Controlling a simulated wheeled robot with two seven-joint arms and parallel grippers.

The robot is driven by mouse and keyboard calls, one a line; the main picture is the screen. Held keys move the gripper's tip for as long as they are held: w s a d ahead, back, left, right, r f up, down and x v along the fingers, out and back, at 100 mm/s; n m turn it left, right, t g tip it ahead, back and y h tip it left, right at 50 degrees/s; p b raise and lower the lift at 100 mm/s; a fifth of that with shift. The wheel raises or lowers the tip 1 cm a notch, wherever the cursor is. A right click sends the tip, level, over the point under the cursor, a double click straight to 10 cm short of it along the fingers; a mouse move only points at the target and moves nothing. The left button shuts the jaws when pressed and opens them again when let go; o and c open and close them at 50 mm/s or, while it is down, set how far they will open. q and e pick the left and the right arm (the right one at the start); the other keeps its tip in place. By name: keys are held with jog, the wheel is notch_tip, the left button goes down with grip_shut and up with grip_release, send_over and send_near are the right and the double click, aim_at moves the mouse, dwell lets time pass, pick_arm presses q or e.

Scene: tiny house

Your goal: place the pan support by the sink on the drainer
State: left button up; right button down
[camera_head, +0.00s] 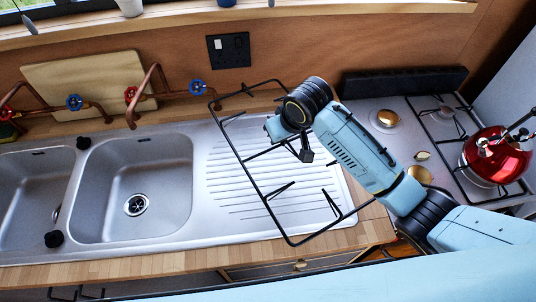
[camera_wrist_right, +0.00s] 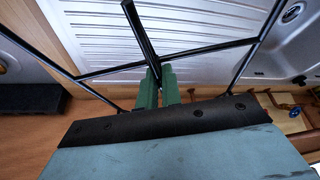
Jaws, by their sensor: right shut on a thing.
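The pan support (camera_head: 262,202) is a black wire frame with short inward prongs. In the head view it is over the ribbed drainer (camera_head: 225,180), to the right of the sink basin (camera_head: 136,190). My right gripper (camera_wrist_right: 160,82) is shut on one of its bars in the right wrist view, where the frame (camera_wrist_right: 110,70) spreads across the drainer (camera_wrist_right: 105,35). In the head view my right wrist hides part of the frame. I cannot tell whether the frame touches the drainer. My left gripper is not in view.
A stove (camera_head: 405,120) with a red kettle (camera_head: 487,155) and another pan support stands at the right. Copper taps (camera_head: 150,93) and a cutting board (camera_head: 85,75) are behind the sink. A wooden worktop edge (camera_head: 200,254) runs along the front.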

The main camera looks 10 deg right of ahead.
send_near(275, 162)
jog(key=x, duration=0.6)
jog(key=shift+w+r, duration=0.15)
jog(key=shift+w, duration=0.05)
jog(key=c, duration=2)
grip_release()
jog(key=shift+s+f, duration=0.1)
jog(key=shift+f, duration=0.15)
jog(key=o, duration=0.4)
jog(key=shift+r, duration=0.1)
jog(key=p+v, duration=0.1)
jog(key=v, duration=1.1)
jog(key=shift+r, duration=0.1)
